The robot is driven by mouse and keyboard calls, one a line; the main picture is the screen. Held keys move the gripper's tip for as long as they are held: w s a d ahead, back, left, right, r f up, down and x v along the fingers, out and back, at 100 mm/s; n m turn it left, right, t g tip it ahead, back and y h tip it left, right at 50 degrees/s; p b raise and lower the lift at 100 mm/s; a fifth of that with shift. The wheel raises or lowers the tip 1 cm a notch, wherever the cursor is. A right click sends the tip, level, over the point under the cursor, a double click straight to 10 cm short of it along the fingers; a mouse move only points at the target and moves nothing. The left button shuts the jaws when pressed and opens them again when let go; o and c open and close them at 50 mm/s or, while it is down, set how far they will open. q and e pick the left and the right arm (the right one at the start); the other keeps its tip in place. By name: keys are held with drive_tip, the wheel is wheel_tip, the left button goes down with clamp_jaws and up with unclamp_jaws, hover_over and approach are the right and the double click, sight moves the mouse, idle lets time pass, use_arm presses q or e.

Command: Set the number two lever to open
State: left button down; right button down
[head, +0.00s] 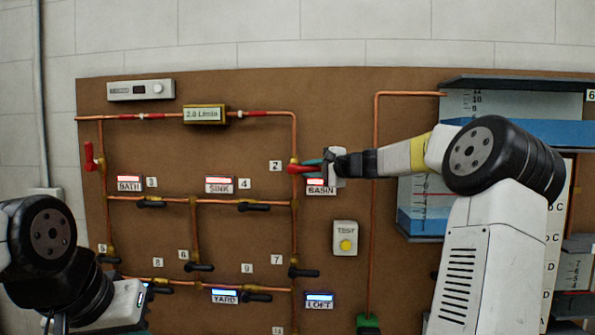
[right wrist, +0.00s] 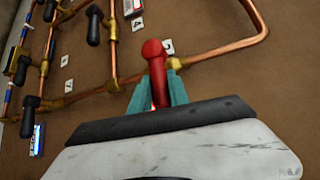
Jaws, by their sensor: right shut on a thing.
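The number two lever (head: 298,169) is red and sits on the vertical copper pipe beside the "2" label (head: 276,166). It points sideways to the right, across the pipe. My right gripper (head: 318,166) is shut on this lever from the right; the red lever (right wrist: 155,72) stands between the teal fingertips (right wrist: 158,92) in the right wrist view. The gripper hides part of the lever and of the BASIN plate (head: 318,186). My left gripper (head: 145,305) is partly seen at the lower left, near the board's lower edge; its fingers are not clear.
Another red lever (head: 89,157) stands upright at the far left pipe. Several black levers, one at number 4 (head: 254,207), sit on the pipes. A TEST box (head: 345,238) with a yellow button is below my right gripper. Blue-filled tanks (head: 530,132) stand at the right.

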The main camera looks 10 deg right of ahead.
idle(0.5)
drive_tip(key=shift+a+r+n+g+h, duration=0.2)
drive_tip(key=shift+r+n+g+h, duration=0.3)
drive_tip(key=shift+r+n+h, duration=0.1)
drive_tip(key=shift+a+r+n+g+h, duration=0.2)
drive_tip(key=shift+r+n+g+h, duration=0.3)
drive_tip(key=shift+n, duration=0.1)
drive_tip(key=h, duration=0.1)
drive_tip(key=r+n+g+h, duration=0.1)
drive_tip(key=a+n+h, duration=0.1)
drive_tip(key=shift+w+r+g, duration=0.25)
drive_tip(key=shift+r+g, duration=0.05)
drive_tip(key=shift+r, duration=0.05)
drive_tip(key=h, duration=0.1)
drive_tip(key=a+n+g+h, duration=0.1)
drive_tip(key=r+n+h, duration=0.1)
drive_tip(key=shift+w+a, duration=0.25)
drive_tip(key=shift+a, duration=0.1)
drive_tip(key=h, duration=0.1)
drive_tip(key=a+n+g+h, duration=0.1)
drive_tip(key=h, duration=0.1)
drive_tip(key=shift+w+a+r, duration=0.2)
drive_tip(key=shift+a+n+g+h, duration=0.25)
drive_tip(key=shift+n+g+h, duration=0.05)
drive_tip(key=shift+n+h, duration=0.2)
drive_tip(key=shift+f, duration=0.1)
drive_tip(key=c, duration=1.3)
unclamp_jaws()
drive_tip(key=shift+w, duration=0.1)
drive_tip(key=shift+o, duration=0.2)
